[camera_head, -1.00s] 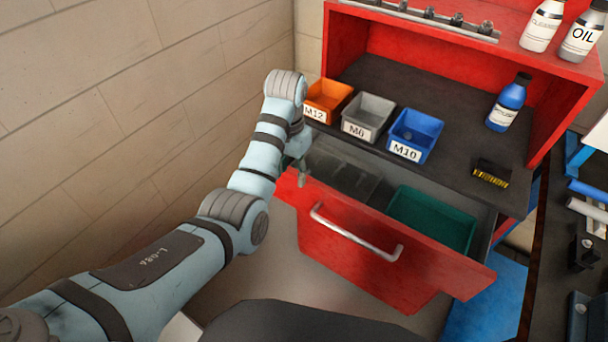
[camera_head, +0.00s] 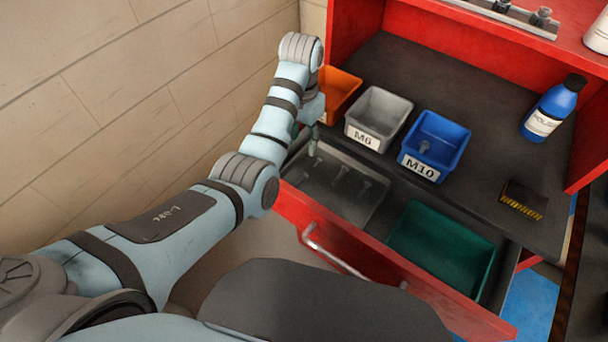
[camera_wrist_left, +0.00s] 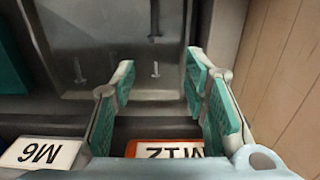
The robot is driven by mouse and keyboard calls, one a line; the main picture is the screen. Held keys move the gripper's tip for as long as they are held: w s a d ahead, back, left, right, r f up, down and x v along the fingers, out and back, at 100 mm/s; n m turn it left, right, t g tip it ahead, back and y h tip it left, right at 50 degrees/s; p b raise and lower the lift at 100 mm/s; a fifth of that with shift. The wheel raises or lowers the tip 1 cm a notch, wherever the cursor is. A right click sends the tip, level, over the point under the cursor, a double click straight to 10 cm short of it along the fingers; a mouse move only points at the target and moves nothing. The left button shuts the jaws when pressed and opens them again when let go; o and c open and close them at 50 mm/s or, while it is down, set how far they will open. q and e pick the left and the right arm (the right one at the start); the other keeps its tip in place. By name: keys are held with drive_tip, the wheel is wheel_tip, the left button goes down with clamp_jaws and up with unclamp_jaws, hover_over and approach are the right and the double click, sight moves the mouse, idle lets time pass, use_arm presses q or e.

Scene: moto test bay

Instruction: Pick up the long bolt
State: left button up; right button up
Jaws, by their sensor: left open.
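The red drawer is open, and a grey tray (camera_head: 335,205) in its left part holds several bolts. In the left wrist view a bolt with the longest visible shaft (camera_wrist_left: 154,18) lies near the top edge, partly cut off. A shorter bolt (camera_wrist_left: 155,69) lies below it, and another bolt (camera_wrist_left: 78,70) lies to the left. The head view also shows bolts (camera_head: 365,189) in the tray; which is longest is hard to tell there. My left gripper (camera_wrist_left: 161,68) is open and empty, above the tray's bin-side edge. My right gripper is not in view.
An orange bin (camera_head: 343,88), a grey M6 bin (camera_head: 378,106) and a blue M10 bin (camera_head: 447,133) holding a bolt stand on the shelf behind. A green tray (camera_head: 440,246) fills the drawer's right part. A brush (camera_head: 523,199) and blue bottle (camera_head: 553,107) stand right.

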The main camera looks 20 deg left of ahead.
sight(305, 171)
use_arm(q)
drive_tip(key=f, duration=0.2)
drive_tip(key=s+f, duration=0.1)
drive_tip(key=f, duration=0.1)
drive_tip(key=s+f, duration=0.1)
drive_tip(key=f, duration=0.1)
drive_tip(key=shift+b, duration=0.3)
drive_tip(key=f, duration=0.2)
drive_tip(key=w+f+b, duration=0.1)
drive_tip(key=f, duration=0.1)
drive_tip(key=d+f+b, duration=0.1)
drive_tip(key=f, duration=0.1)
drive_tip(key=shift+w+f, duration=0.1)
drive_tip(key=shift+w, duration=0.25)
drive_tip(key=shift+s, duration=0.15)
drive_tip(key=shift+c, duration=0.2)
clamp_jaws()
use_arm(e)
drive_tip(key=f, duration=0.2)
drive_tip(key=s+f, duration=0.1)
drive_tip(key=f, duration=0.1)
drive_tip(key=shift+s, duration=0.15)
